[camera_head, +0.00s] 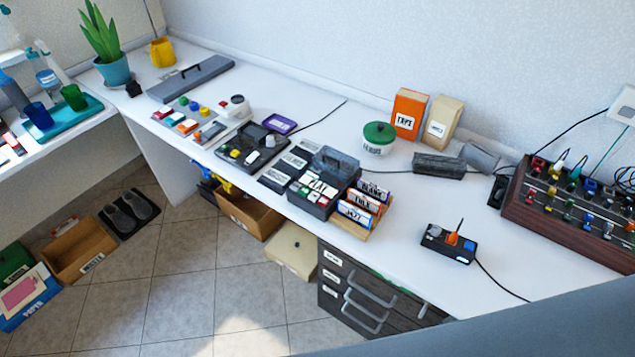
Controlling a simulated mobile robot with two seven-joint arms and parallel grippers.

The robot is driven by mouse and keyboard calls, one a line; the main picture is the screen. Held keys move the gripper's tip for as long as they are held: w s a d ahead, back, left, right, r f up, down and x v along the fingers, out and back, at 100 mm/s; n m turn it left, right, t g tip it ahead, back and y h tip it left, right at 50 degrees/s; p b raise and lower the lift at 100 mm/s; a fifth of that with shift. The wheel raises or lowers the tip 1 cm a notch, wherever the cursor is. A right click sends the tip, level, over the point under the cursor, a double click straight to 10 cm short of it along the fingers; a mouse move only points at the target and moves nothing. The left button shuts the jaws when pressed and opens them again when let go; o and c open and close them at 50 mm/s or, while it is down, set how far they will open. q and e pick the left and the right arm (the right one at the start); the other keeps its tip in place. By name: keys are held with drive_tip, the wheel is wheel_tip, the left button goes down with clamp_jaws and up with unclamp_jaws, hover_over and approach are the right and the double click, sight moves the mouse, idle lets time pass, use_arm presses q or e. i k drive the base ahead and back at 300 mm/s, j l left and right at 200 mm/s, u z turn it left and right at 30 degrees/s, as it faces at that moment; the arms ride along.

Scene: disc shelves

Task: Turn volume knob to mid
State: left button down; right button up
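No part is readably marked as the volume knob, and I cannot tell for sure which one it is. A small black box (448,244) on the right part of the white desk has an orange knob (452,238) on top and a cable to the right. A wood-sided panel (575,208) with several coloured knobs stands at the far right. A black device (252,147) with small coloured controls sits left of the middle. The knob settings are too small to read. Neither of my grippers shows in the head view.
The white desk (400,205) also holds a black case (325,177), labelled disc boxes (360,205), a green-lidded jar (378,140) and an orange box (408,112). Drawers (350,290) and open boxes (245,212) are below. A large grey-blue surface fills the bottom right. Desk space around the small black box is clear.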

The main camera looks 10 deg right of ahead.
sight(435, 232)
drive_tip(key=z, duration=1.45)
